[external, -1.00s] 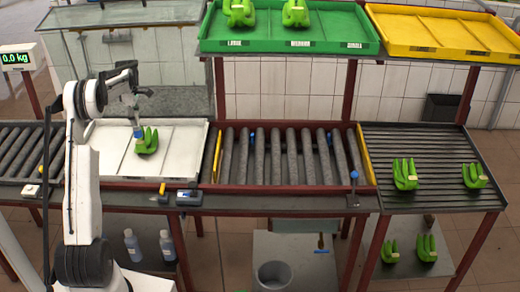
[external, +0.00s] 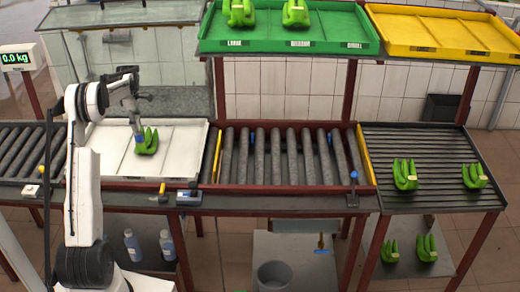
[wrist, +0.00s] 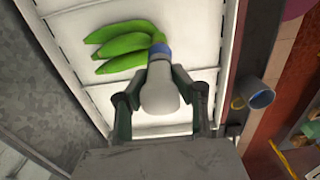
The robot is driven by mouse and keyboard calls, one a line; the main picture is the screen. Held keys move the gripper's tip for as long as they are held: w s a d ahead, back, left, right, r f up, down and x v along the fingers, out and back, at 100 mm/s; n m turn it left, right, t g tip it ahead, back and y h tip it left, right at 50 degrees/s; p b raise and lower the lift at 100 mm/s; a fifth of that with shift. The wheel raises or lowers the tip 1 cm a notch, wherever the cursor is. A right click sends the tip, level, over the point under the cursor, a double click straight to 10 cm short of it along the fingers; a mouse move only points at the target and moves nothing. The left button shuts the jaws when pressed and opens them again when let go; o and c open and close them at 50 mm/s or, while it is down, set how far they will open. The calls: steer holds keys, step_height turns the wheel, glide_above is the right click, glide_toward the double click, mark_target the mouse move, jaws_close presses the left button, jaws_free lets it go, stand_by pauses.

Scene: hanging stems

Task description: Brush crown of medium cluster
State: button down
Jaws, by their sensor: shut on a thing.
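A green banana cluster (external: 148,143) lies in the white tray (external: 180,163). In the wrist view the cluster (wrist: 118,42) has its fingers pointing left and its crown at the right. My gripper (wrist: 161,98) is shut on a pale, rounded brush handle (wrist: 160,92) with a blue band (wrist: 160,52) at its far end. The blue end is at the crown and hides part of it; contact cannot be told for sure. In the external view my gripper (external: 137,122) points down just above the cluster. The bristles are not clearly visible.
Two clusters sit in the green bin (external: 290,47) on the upper shelf, beside a yellow bin (external: 440,52). More clusters lie on the slatted rack (external: 430,150) at right. A roller conveyor (external: 290,160) adjoins the tray. A yellow-handled tool (external: 163,190) lies on the front rail.

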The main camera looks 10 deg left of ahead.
steer(key=shift+f+b, duration=0.5)
steer(key=shift+f, duration=0.1)
stand_by(0.6)
steer(key=shift+a, duration=0.1)
steer(key=shift+s+a+r, duration=0.1)
steer(key=shift+a, duration=0.3)
steer(key=shift+d+b, duration=0.15)
steer(key=shift+b, duration=0.15)
steer(key=shift+w+d, duration=0.2)
steer(key=shift+d, duration=0.7)
steer(key=shift+a, duration=0.15)
